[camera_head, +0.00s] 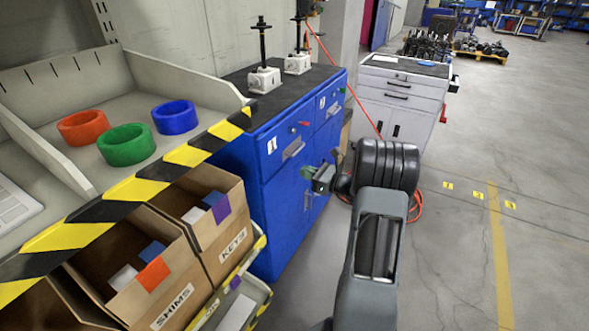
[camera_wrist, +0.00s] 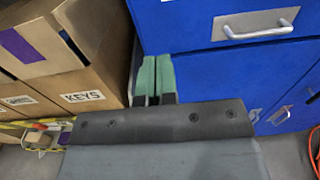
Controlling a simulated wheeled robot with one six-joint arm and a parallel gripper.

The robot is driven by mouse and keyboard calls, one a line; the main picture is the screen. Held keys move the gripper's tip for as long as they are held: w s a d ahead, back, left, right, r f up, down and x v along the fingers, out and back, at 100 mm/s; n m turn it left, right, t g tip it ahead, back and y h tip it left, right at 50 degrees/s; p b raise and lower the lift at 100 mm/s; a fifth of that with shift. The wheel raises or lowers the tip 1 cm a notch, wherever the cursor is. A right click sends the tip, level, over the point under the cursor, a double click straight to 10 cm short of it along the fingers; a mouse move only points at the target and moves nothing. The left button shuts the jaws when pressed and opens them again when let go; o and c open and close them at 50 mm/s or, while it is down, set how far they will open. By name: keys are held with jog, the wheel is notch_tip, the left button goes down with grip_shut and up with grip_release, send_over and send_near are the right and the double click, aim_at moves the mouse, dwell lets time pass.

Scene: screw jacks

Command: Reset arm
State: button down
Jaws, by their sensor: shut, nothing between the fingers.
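My gripper (camera_head: 306,173) is in front of the blue cabinet (camera_head: 262,185) in the head view, at the end of my arm, with its fingers toward the cabinet front. In the wrist view, the green fingers of my gripper (camera_wrist: 154,78) lie side by side, shut and empty. Behind them are the gap beside the KEYS box and the lower left of the blue cabinet (camera_wrist: 190,25). Two screw jacks stand upright on the cabinet's dark top, a nearer one (camera_head: 264,78) and a farther one (camera_head: 298,63).
Red (camera_head: 83,127), green (camera_head: 126,145) and blue (camera_head: 174,117) rings lie on a grey shelf with a striped edge. Below are the KEYS box (camera_head: 225,245) and SHIMS box (camera_head: 165,300). A white drawer cabinet (camera_head: 405,100) stands behind.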

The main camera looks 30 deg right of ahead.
jog(key=shift+s+d, duration=0.25)
jog(key=shift+s, duration=0.2)
jog(key=s+a+f+n+g, duration=0.3)
jog(key=s+f+n+g, duration=0.1)
jog(key=f, duration=0.1)
jog(key=s+a+r+n+g+h+p, duration=0.2)
jog(key=s+a+n+g, duration=0.65)
jog(key=n, duration=0.25)
jog(key=s+a+r+n+h+p, duration=0.2)
jog(key=s+a+r+n+h, duration=0.1)
jog(key=r+n, duration=0.4)
jog(key=s+a+r+n+t+h+p, duration=0.1)
jog(key=s+a+r+n+h+p, duration=0.1)
jog(key=s+a+r+n+h, duration=0.2)
jog(key=s+r+n, duration=0.3)
jog(key=r, duration=0.1)
jog(key=shift+s+a+n+h+p, duration=0.2)
jog(key=shift+s+n+h+p, duration=0.1)
jog(key=shift+s+h+p, duration=0.1)
jog(key=c, duration=1.8)
grip_release()
jog(key=shift+r, duration=0.1)
jog(key=shift+c, duration=0.2)
